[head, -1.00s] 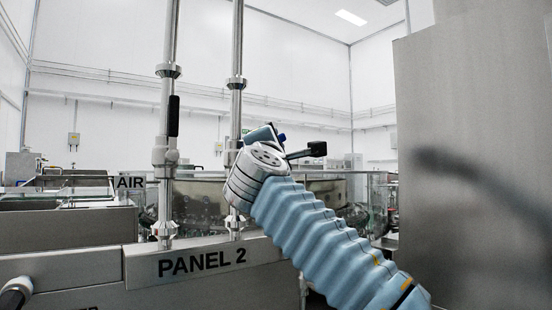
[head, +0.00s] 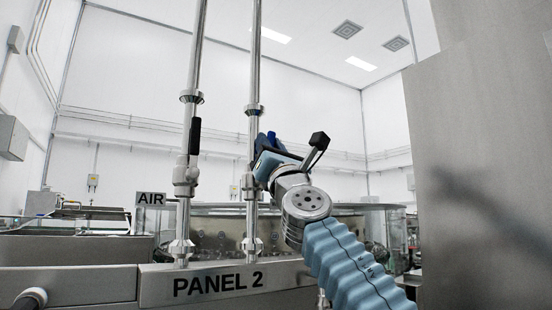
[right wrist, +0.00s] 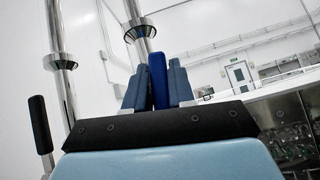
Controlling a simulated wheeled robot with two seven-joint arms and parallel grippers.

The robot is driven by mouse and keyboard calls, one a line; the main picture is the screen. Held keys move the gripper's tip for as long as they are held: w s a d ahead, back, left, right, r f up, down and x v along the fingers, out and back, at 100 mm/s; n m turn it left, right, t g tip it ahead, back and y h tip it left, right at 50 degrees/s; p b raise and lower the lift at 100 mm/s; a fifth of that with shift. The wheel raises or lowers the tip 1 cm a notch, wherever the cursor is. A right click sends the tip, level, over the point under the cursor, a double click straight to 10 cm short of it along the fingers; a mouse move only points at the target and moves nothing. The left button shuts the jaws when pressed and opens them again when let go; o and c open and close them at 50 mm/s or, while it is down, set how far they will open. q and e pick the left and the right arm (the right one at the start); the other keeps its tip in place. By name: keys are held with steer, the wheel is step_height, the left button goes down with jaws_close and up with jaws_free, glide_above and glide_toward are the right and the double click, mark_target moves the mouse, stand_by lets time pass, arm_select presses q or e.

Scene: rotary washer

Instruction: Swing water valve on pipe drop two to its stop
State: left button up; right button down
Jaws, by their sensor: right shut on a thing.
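My right gripper (head: 268,148) is shut on a blue valve handle (head: 271,137) beside the right-hand pipe (head: 254,70) above the PANEL 2 sign. The handle's blue end sticks up past the fingers. In the right wrist view the blue handle (right wrist: 158,80) stands roughly upright between the two blue-grey fingers, next to the pipe (right wrist: 136,20). The valve body on this pipe is hidden behind my gripper. The left-hand pipe (head: 199,60) carries a valve with an upright black handle (head: 194,135). My left gripper is not in view.
An AIR label (head: 151,199) is beside the left-hand pipe. The PANEL 2 sign (head: 219,283) is below both pipes. A large grey metal panel (head: 480,180) fills the right side. A round glass-sided machine (head: 335,222) stands behind the pipes.

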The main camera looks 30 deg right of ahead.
steer(key=shift+a+n+y+b, duration=0.15)
steer(key=shift+a+n+y, duration=0.05)
steer(key=shift+n+y, duration=0.6)
steer(key=shift+a+n+y+b, duration=0.1)
steer(key=shift+a+n+y, duration=0.15)
steer(key=shift+n+y, duration=0.55)
steer(key=shift+a+n+y+b, duration=0.15)
steer(key=shift+a+n+y, duration=0.05)
steer(key=shift+n+y, duration=0.55)
steer(key=shift+y, duration=0.25)
steer(key=c, duration=1)
jaws_free()
steer(key=shift+c, duration=0.2)
steer(key=shift+s, duration=0.1)
steer(key=a+b+v, duration=0.1)
steer(key=b+v, duration=0.8)
steer(key=v, duration=0.4)
steer(key=shift+d+f+b, duration=0.35)
steer(key=shift+d+f, duration=0.05)
steer(key=shift+d, duration=0.05)
